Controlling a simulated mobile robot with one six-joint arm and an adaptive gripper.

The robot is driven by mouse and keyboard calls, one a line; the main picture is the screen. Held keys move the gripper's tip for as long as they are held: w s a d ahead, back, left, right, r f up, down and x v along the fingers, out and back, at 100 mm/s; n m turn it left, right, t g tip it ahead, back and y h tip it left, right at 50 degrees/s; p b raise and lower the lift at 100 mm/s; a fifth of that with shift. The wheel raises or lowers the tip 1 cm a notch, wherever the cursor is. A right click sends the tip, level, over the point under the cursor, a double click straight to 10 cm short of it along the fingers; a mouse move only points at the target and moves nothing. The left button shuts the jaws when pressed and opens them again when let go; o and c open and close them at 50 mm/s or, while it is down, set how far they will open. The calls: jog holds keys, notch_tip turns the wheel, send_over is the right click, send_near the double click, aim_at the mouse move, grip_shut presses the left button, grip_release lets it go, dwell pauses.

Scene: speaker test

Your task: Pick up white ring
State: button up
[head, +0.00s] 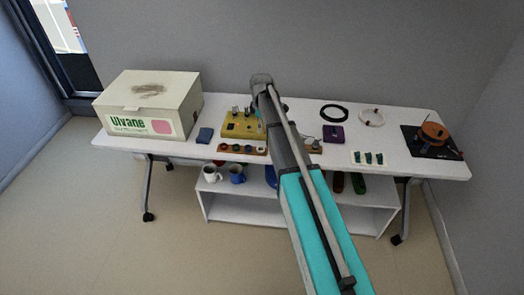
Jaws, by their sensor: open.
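The white ring (360,118) lies flat on the right half of the white table, towards the back. It is a thin loop with small reddish marks on it. My arm reaches from the bottom of the head view up over the middle of the table, left of the ring and apart from it. I cannot make out my gripper; the far end of the arm hides whatever is behind it.
A black ring (334,105) lies left of the white ring, with a purple block (334,134) in front. A black board (411,143) with an orange disc (434,131) is to the right. A large box (150,102) fills the table's left end.

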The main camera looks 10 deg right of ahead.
jog(key=shift+w, duration=0.4)
jog(key=shift+f, duration=0.2)
jog(key=b, duration=0.9)
send_over(261, 150)
notch_tip(261, 150, down, 8)
jog(key=shift+f, duration=0.15)
jog(key=shift+f, duration=0.1)
jog(key=shift+f+b, duration=2.4)
jog(key=shift+f, duration=0.1)
jog(key=c, duration=0.8)
